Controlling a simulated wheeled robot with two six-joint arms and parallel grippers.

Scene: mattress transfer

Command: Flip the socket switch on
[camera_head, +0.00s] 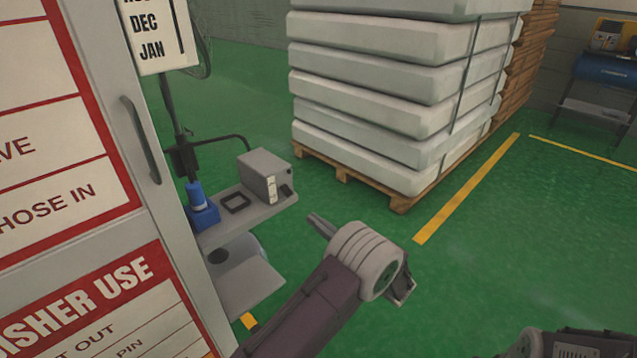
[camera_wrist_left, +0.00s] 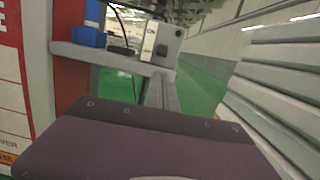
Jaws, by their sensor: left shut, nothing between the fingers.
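A grey box (camera_head: 262,177) stands on a grey shelf, with a pale panel of small markings on its front. It also shows in the left wrist view (camera_wrist_left: 163,38), with a dark spot low on its front face. I cannot tell which small part is the socket switch or its position. My left gripper (camera_head: 316,222) is shut and empty, in front of the shelf and to the lower right of the box, apart from it. In the left wrist view its narrow grey fingers (camera_wrist_left: 160,90) point toward the box. My right gripper is not in view.
A cabinet door with a handle (camera_head: 141,140) is close on the left. Stacked white mattresses (camera_head: 385,90) rest on a pallet (camera_head: 400,202). Green floor lies open at right.

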